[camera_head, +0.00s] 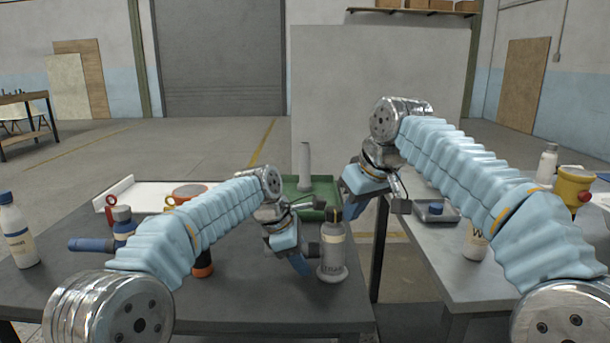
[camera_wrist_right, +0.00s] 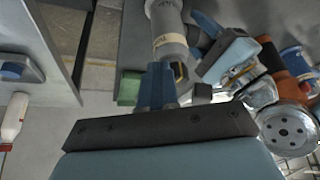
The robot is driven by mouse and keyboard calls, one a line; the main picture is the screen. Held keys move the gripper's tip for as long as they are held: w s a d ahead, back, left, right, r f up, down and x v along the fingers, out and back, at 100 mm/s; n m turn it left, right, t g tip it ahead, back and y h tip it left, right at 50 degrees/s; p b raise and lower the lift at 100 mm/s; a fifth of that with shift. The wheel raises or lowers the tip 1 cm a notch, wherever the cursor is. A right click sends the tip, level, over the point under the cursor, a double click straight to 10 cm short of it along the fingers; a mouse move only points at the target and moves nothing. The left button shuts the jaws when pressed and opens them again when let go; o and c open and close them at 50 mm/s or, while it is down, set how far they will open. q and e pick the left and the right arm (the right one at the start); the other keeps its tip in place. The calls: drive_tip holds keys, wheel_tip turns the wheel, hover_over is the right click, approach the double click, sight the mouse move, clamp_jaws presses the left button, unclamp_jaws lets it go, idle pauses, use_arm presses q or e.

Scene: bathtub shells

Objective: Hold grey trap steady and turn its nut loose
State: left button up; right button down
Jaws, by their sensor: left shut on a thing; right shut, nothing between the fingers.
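In the right wrist view the grey trap (camera_wrist_right: 171,48) shows beyond my fingertips. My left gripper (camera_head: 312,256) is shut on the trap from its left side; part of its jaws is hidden. My right gripper (camera_head: 352,208) is shut and empty, above and slightly right of the trap. Its blue fingers (camera_wrist_right: 157,82) are together in the wrist view.
A green tray (camera_head: 325,187) with a grey tube (camera_head: 304,165) lies behind the trap. Blue and orange tools are left, partly behind my left arm. A white bottle (camera_head: 17,232) stands far left. A second table (camera_head: 455,270) is right, across a gap.

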drive_tip(key=shift+w+a, duration=0.1)
drive_tip(key=shift+a, duration=0.1)
drive_tip(key=shift+s+a, duration=0.25)
idle(0.4)
drive_tip(key=shift+s+a, duration=0.25)
drive_tip(key=shift+a, duration=0.15)
drive_tip(key=shift+s+a, duration=0.15)
drive_tip(key=shift+a, duration=0.35)
drive_tip(key=shift+s, duration=0.1)
drive_tip(key=shift+s+d, duration=0.1)
drive_tip(key=shift+s, duration=0.2)
wheel_tip(320, 180, up, 6)
idle(0.6)
